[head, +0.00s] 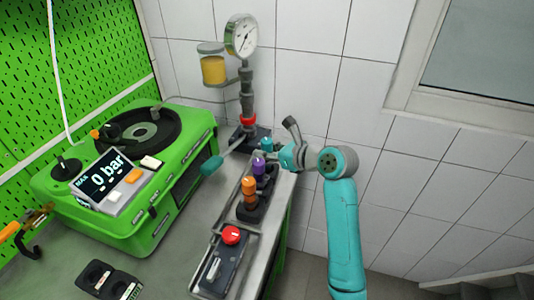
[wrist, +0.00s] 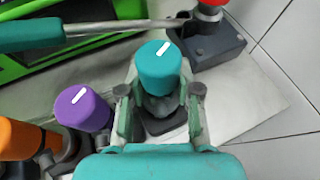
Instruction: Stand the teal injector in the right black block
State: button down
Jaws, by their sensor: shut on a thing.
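The teal injector (wrist: 160,68), a knob-like cap with a white stripe, stands between the fingers of my gripper (wrist: 160,95) in the wrist view. My gripper is shut on it. A dark base (wrist: 165,123) shows below the injector; I cannot tell whether the injector is still seated there. In the head view the teal injector (head: 266,144) shows small at the far end of the rack, beside my gripper (head: 283,155). Two black blocks lie at the lower left of the head view: the left one (head: 95,273) and the right one (head: 124,287).
Purple (head: 259,166) and orange (head: 249,188) injectors stand in the rack near my gripper. A red button box (head: 231,236) is at the near end. A gauge column (head: 247,90) and teal-handled lever (head: 212,165) are close. The green pump case (head: 130,215) fills the left.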

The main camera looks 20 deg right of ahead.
jog(key=shift+f, duration=0.4)
jog(key=shift+f, duration=0.35)
jog(key=c, duration=1.1)
grip_release()
jog(key=shift+s+r, duration=0.1)
jog(key=shift+r, duration=0.3)
jog(key=v, duration=1.1)
jog(key=shift+s+d, duration=0.25)
jog(key=shift+s, duration=0.1)
